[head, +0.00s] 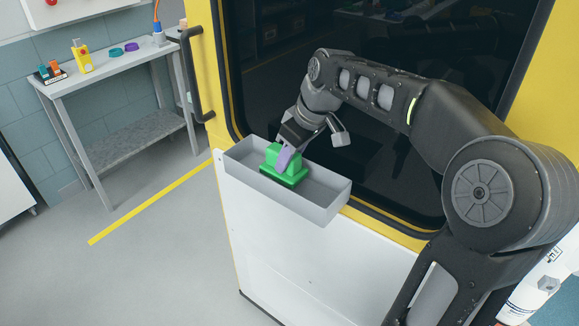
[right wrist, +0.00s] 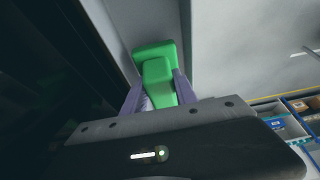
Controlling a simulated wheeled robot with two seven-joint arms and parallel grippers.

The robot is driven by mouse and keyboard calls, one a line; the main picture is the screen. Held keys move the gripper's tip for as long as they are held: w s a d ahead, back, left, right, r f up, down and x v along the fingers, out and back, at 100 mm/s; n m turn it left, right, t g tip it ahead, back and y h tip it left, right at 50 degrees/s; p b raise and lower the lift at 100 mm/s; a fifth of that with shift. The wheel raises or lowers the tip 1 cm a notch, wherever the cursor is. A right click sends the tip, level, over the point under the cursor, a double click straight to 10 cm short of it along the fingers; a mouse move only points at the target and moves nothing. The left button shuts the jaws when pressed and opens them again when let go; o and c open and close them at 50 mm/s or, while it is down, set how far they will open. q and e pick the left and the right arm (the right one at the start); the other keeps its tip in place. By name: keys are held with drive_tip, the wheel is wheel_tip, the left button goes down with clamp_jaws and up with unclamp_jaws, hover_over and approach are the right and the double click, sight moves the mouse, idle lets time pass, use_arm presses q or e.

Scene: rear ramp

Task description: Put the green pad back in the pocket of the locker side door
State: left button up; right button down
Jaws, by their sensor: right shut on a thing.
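The green pad (head: 285,172) has a block-shaped grip on a flat base and is at the grey pocket (head: 315,203) on top of the white locker side door (head: 290,255). My right gripper (head: 284,156) is shut on the pad's grip, with its purple fingers on either side of it. In the right wrist view the pad (right wrist: 157,70) shows between the fingers. The pad appears inside the pocket's opening, near its middle. I cannot tell whether its base touches the pocket floor. My left gripper is not in view.
A yellow frame with a dark window (head: 290,60) stands right behind the pocket. A black handle (head: 192,75) is left of it. A grey table (head: 110,62) with small items stands at the back left. The floor at the left is clear.

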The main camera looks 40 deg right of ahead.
sight(289, 169)
drive_tip(key=shift+f, duration=1.45)
drive_tip(key=shift+f, duration=0.2)
drive_tip(key=c, duration=1)
unclamp_jaws()
drive_tip(key=shift+o, duration=0.2)
drive_tip(key=shift+r, duration=0.15)
drive_tip(key=shift+r, duration=0.2)
drive_tip(key=v, duration=1.1)
drive_tip(key=shift+s+r+b, duration=0.2)
drive_tip(key=shift+r+b, duration=0.15)
drive_tip(key=shift+b, duration=0.05)
drive_tip(key=shift+d, duration=0.1)
